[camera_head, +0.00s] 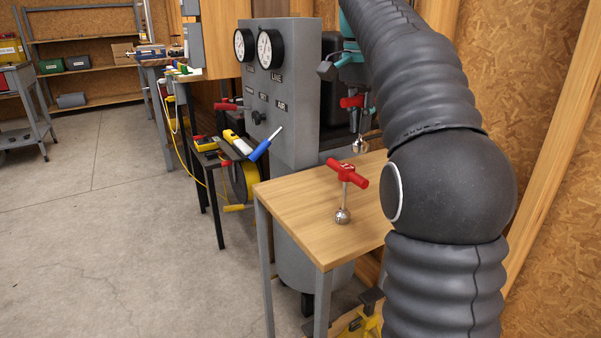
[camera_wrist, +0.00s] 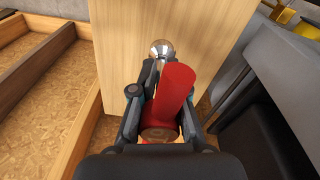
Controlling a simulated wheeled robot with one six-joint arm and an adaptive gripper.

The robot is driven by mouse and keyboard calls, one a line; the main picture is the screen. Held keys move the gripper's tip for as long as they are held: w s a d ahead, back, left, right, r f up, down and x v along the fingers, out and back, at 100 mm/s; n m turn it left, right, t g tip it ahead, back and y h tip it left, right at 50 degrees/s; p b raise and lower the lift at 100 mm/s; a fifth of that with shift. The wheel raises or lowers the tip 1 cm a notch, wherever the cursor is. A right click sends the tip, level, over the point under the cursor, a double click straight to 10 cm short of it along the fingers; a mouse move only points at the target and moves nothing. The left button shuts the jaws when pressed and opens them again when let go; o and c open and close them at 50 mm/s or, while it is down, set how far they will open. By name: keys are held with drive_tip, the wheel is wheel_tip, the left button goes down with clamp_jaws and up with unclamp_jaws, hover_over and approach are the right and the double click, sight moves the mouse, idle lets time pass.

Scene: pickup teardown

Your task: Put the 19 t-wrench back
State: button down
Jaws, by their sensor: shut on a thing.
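My gripper (camera_head: 354,112) is shut on a red-handled T-wrench (camera_head: 352,101) and holds it near the back edge of the small wooden table. Its shiny metal end (camera_head: 360,146) hangs down. In the wrist view the red handle (camera_wrist: 175,92) lies between the fingers (camera_wrist: 155,105), and a round metal end (camera_wrist: 160,48) shows beyond it over the wood. A second red T-wrench (camera_head: 347,174) stands upright on the table, its round metal end (camera_head: 343,216) on the tabletop. The markings on both handles are too small to read.
The wooden tabletop (camera_head: 291,196) is bare around the standing wrench. A grey gauge panel (camera_head: 290,95) rises behind it, with a blue-handled tool (camera_head: 262,148) at its front. A chipboard wall (camera_head: 562,180) bounds the right.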

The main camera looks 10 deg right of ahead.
drive_tip(key=shift+w+a+f+b, duration=0.25)
drive_tip(key=shift+w+a+f, duration=0.55)
drive_tip(key=shift+a+f, duration=0.95)
drive_tip(key=shift+w+a+f+b, duration=0.25)
drive_tip(key=shift+w+a+f, duration=0.55)
drive_tip(key=shift+a+f, duration=0.95)
drive_tip(key=shift+w+a+f+b, duration=0.25)
drive_tip(key=shift+w+a+f, duration=0.55)
drive_tip(key=shift+a+f, duration=0.95)
drive_tip(key=c, duration=1.2)
unclamp_jaws()
drive_tip(key=shift+d+f, duration=0.1)
drive_tip(key=shift+f, duration=0.05)
wheel_tip(320, 180, up, 8)
drive_tip(key=p, duration=0.1)
drive_tip(key=shift+a+f, duration=0.2)
drive_tip(key=shift+a, duration=0.05)
